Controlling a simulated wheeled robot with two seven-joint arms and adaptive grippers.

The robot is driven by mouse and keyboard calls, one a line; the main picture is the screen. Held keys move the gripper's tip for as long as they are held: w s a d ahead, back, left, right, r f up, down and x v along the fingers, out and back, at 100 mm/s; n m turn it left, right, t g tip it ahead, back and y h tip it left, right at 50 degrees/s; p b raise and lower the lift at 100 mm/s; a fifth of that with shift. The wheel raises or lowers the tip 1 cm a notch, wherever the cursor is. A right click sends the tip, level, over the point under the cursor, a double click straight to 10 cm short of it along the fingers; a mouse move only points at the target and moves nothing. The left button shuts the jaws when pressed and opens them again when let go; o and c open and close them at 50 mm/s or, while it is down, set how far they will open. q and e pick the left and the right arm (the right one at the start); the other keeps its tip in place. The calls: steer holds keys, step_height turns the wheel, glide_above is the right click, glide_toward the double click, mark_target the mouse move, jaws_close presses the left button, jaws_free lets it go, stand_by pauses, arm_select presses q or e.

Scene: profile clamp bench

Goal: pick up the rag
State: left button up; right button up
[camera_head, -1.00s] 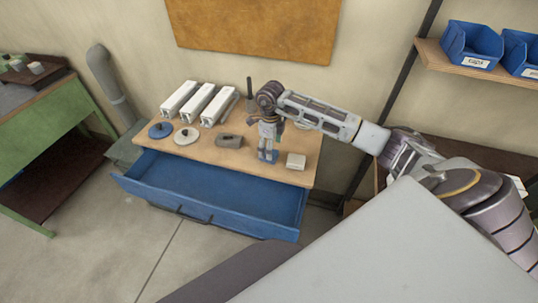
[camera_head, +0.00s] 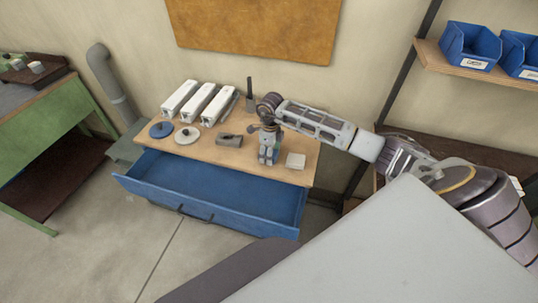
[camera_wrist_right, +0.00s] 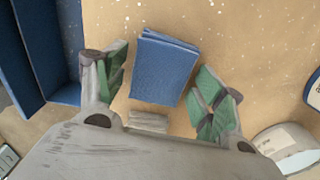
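The rag (camera_wrist_right: 165,68) is a folded blue cloth lying flat on the wooden bench top in the right wrist view. My right gripper (camera_wrist_right: 162,82) is open above it, one green-padded finger on each side. The rag lies between the fingers and a little beyond them, and no grip on it shows. In the head view my right gripper (camera_head: 269,158) points down over the bench's front right part and mostly hides the rag. My left gripper is not in view.
The blue drawer (camera_head: 215,192) stands open below the bench front. White profiles (camera_head: 200,103), a blue disc (camera_head: 161,130), a pale disc (camera_head: 186,135) and a grey metal block (camera_head: 229,139) occupy the bench's left and middle.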

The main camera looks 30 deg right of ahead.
steer(key=c, duration=0.7)
steer(key=shift+r, duration=0.15)
steer(key=shift+r+b, duration=0.8)
steer(key=shift+r, duration=4.1)
